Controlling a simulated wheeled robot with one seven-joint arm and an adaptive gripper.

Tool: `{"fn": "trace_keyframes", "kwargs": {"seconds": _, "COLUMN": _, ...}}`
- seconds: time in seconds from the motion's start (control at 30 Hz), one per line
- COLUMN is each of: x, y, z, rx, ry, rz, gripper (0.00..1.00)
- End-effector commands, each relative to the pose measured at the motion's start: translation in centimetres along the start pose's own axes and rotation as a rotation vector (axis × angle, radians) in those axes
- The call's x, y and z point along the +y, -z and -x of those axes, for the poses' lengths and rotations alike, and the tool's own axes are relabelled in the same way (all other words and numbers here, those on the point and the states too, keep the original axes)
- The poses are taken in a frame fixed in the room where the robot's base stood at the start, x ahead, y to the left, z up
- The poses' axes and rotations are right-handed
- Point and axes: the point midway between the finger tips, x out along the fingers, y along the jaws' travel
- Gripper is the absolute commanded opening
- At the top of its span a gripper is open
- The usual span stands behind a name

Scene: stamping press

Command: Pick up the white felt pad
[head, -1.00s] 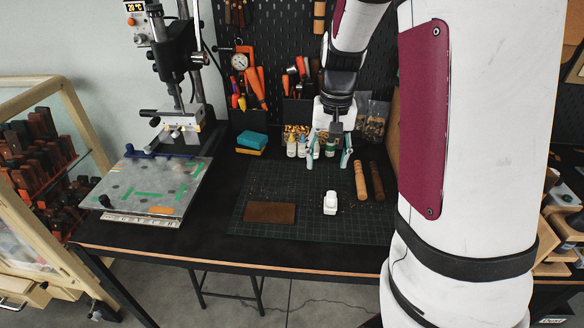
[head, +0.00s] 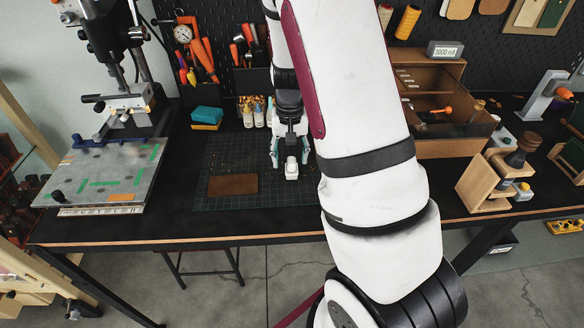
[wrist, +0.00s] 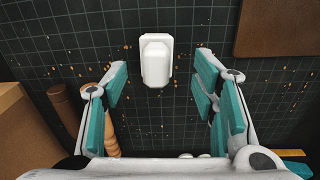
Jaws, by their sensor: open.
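The white felt pad (head: 291,171) is a small, pale, block-like piece with a raised part. It rests on the dark cutting mat (head: 222,155). In the wrist view the pad (wrist: 156,62) is ahead of me, between the lines of my two fingers and apart from both. My gripper (head: 290,158) is open and empty, pointing down at the pad with a finger to each side. In the wrist view my gripper (wrist: 161,85) shows teal finger pads spread wide. How high the fingertips are above the mat is hard to tell.
A brown leather piece (head: 233,185) lies on the mat left of the pad. Wooden rods (wrist: 110,130) lie close to one finger. Small bottles (head: 253,116) stand behind. The press plate (head: 98,176) is at left, a wooden box (head: 438,144) at right. Crumbs dot the mat.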

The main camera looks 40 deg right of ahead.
Motion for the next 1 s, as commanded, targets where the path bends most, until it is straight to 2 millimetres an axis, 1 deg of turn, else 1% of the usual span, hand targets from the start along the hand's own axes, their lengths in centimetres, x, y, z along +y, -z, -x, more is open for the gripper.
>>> {"fn": "trace_keyframes", "kwargs": {"seconds": 0.1, "x": 0.6, "y": -0.4, "z": -1.8, "rx": -0.004, "ry": -0.002, "rz": -0.002, "gripper": 0.53}}
{"fn": "trace_keyframes", "kwargs": {"seconds": 0.23, "x": 0.4, "y": -0.2, "z": -3.3, "rx": -0.002, "ry": -0.001, "rz": 0.000, "gripper": 0.53}}
{"fn": "trace_keyframes", "kwargs": {"seconds": 0.33, "x": 0.4, "y": -0.2, "z": -3.8, "rx": -0.001, "ry": -0.001, "rz": 0.000, "gripper": 0.53}}
{"fn": "trace_keyframes", "kwargs": {"seconds": 0.53, "x": 0.4, "y": -0.2, "z": -3.8, "rx": 0.000, "ry": 0.000, "rz": 0.000, "gripper": 0.53}}
{"fn": "trace_keyframes", "kwargs": {"seconds": 0.57, "x": 0.4, "y": -0.2, "z": -3.8, "rx": 0.000, "ry": 0.000, "rz": 0.000, "gripper": 0.49}}
{"fn": "trace_keyframes", "kwargs": {"seconds": 0.6, "x": 0.4, "y": -0.2, "z": -3.8, "rx": 0.000, "ry": 0.000, "rz": 0.000, "gripper": 0.40}}
{"fn": "trace_keyframes", "kwargs": {"seconds": 0.67, "x": 0.4, "y": -0.2, "z": -3.8, "rx": 0.000, "ry": 0.000, "rz": 0.000, "gripper": 0.26}}
{"fn": "trace_keyframes", "kwargs": {"seconds": 0.7, "x": 0.4, "y": -0.2, "z": -3.8, "rx": 0.000, "ry": 0.000, "rz": 0.000, "gripper": 0.17}}
{"fn": "trace_keyframes", "kwargs": {"seconds": 0.77, "x": 0.4, "y": -0.2, "z": -3.8, "rx": 0.000, "ry": 0.000, "rz": 0.000, "gripper": 0.03}}
{"fn": "trace_keyframes", "kwargs": {"seconds": 0.8, "x": 0.4, "y": -0.2, "z": -3.8, "rx": 0.000, "ry": 0.000, "rz": 0.000, "gripper": 0.01}}
{"fn": "trace_keyframes", "kwargs": {"seconds": 1.0, "x": 0.4, "y": -0.2, "z": -3.8, "rx": 0.000, "ry": 0.000, "rz": 0.000, "gripper": 0.01}}
